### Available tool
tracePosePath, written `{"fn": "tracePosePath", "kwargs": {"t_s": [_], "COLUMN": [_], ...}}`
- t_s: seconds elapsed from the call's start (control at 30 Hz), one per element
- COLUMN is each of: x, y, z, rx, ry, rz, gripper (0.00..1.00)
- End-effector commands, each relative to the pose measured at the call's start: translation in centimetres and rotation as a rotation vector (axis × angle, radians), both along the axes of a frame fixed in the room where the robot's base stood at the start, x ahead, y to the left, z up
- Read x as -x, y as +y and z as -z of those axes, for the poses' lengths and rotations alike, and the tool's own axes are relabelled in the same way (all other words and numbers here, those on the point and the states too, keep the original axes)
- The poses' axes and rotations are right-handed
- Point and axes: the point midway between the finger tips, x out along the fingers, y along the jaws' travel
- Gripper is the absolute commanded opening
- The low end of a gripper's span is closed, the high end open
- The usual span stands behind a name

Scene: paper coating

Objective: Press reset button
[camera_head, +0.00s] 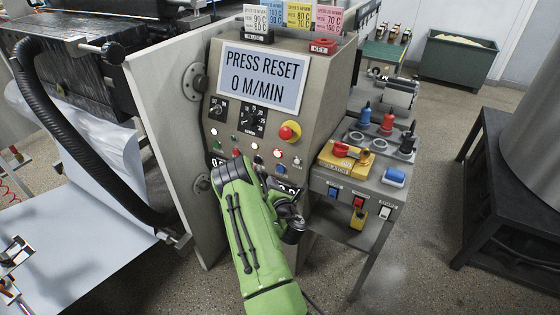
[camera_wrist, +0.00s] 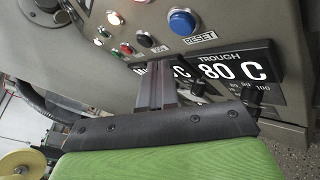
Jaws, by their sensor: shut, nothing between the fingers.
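The blue reset button (camera_wrist: 182,22) shows at the top of the wrist view, with a white RESET label (camera_wrist: 199,38) just below it. In the head view the blue button (camera_head: 281,168) sits low on the panel, right of my green arm. My gripper (camera_wrist: 157,62) is shut and empty. In the wrist view its fingertips are below and left of the blue button, over the dark temperature display, and look apart from the button. Whether they touch the panel I cannot tell. In the head view my arm hides the fingers. The screen (camera_head: 262,77) reads PRESS RESET, 0 M/MIN.
A dark button (camera_wrist: 145,39) and a red button (camera_wrist: 126,48) sit left of the blue one. A TROUGH display (camera_wrist: 233,68) reads 80 C, with black knobs below. A red-and-yellow knob (camera_head: 290,131) sits higher on the panel. A side table (camera_head: 383,188) stands right.

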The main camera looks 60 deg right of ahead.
Motion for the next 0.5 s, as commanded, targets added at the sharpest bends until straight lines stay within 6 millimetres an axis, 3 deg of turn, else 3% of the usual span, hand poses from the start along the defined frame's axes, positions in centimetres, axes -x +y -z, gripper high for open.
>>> {"fn": "tracePosePath", "kwargs": {"t_s": [0.2, 0.5], "x": [-0.2, -0.3], "y": [-2.2, -2.7], "z": [-0.3, 0.0], "rx": [0.001, -0.001], "ry": [0.002, -0.001], "rz": [0.000, 0.000], "gripper": [0.00, 0.00]}}
